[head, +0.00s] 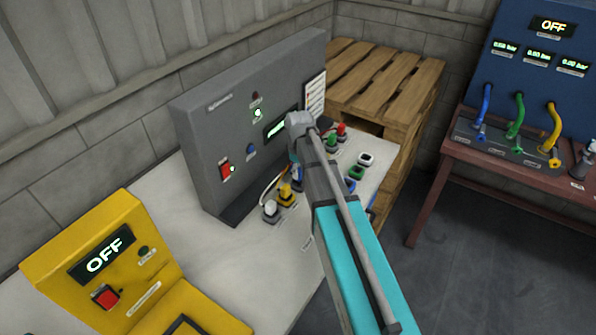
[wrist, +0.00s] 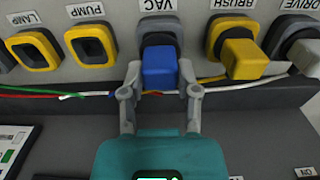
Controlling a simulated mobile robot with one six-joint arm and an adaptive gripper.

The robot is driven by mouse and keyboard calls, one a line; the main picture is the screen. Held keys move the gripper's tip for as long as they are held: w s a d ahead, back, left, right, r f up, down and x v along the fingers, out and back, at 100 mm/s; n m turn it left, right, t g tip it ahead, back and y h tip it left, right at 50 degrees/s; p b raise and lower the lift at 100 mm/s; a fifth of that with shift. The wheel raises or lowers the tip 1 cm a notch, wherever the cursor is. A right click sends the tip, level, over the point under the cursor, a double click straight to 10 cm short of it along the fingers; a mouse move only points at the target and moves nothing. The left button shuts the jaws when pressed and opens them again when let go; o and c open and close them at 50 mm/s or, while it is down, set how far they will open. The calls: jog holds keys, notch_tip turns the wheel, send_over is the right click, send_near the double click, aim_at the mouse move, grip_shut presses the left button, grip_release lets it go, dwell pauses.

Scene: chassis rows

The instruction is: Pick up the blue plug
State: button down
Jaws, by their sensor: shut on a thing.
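The blue plug (wrist: 160,68) is at the grey-framed socket labelled VAC (wrist: 157,30) in the wrist view. It sits at the socket's mouth; how deep it goes in is hidden. My gripper (wrist: 160,80) is shut on the plug, one finger on each side. In the head view my arm covers the gripper and most of that area, so the plug cannot be made out there.
Beside it are a yellow plug (wrist: 243,58) at BRUSH and a white plug (wrist: 304,57) at DRIVE. The yellow PUMP socket (wrist: 91,44) is empty. Coloured wires (wrist: 70,96) run below the sockets. A grey control cabinet (head: 205,130) stands close to my arm.

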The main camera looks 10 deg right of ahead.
jog(key=shift+r+p, duration=0.65)
jog(key=shift+r, duration=0.2)
jog(key=s+r+p, duration=1)
jog(key=s, duration=0.4)
jog(key=shift+r, duration=0.15)
jog(key=shift+a, duration=0.1)
